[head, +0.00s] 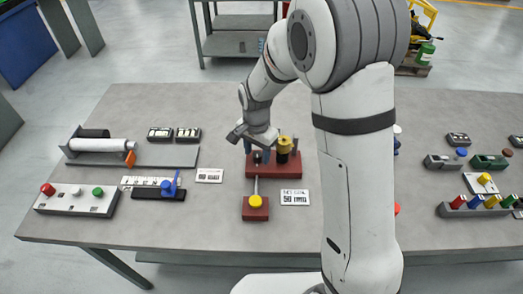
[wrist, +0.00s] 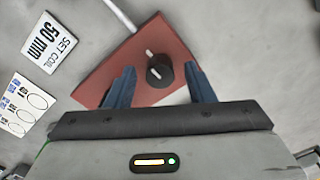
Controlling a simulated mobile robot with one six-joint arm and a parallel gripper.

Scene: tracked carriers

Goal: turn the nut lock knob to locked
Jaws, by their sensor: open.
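A small black knob (wrist: 159,71) with a white pointer line stands on a red-brown block (wrist: 97,86) in the wrist view. A short white mark (wrist: 149,53) lies beside it, and the pointer seems roughly in line with it. In the head view the red-brown block (head: 292,170) is at mid-table and the black knob (head: 258,158) is partly hidden. My gripper (wrist: 159,69) is open, its blue fingers on either side of the knob, with gaps between them and it. I cannot tell the fingertips' height above the block. No lock label is readable.
A yellow and black part (head: 284,146) stands on the block just right of the fingers. A grey rod leads to a small red base with a yellow button (head: 255,201). A "50 mm" card (head: 295,197) lies alongside. A roller carrier (head: 102,146) is at left.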

